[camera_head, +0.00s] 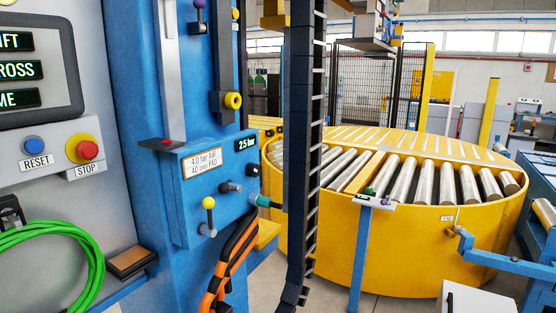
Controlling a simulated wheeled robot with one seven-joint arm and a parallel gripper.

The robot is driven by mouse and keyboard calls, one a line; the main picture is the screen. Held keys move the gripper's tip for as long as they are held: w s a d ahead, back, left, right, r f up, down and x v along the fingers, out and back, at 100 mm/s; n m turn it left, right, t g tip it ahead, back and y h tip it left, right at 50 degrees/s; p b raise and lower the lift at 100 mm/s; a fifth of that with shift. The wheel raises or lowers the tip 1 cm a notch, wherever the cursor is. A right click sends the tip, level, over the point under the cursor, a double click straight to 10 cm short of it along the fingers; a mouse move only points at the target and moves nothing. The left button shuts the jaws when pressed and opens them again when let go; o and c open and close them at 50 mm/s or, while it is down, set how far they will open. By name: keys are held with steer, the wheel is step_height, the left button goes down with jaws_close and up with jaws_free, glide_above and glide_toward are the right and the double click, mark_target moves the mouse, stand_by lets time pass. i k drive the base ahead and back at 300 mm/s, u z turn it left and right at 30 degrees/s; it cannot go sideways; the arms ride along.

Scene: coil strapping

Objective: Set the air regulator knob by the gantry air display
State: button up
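The gantry air display (245,143) is a small dark panel on the side of the blue gantry box, and it reads 2.5 bar in green. A small black knob (253,170) sits directly below it on the same face; it looks like the air regulator knob, though no label on it is readable. A white label (203,162) on the front of the box reads "4.0 bar AIR" and "40 mm PAD". My gripper is not in view.
A yellow-balled lever (208,204), a dark knob (230,187) and a teal-tipped fitting (265,201) project from the blue box. Orange hoses (228,262) hang below. A black cable chain (302,150) stands to the right, before the yellow roller turntable (400,245). STOP and RESET buttons are left.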

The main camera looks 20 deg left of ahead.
mark_target(252, 169)
steer(key=i, duration=1.55)
steer(key=u, duration=3.35)
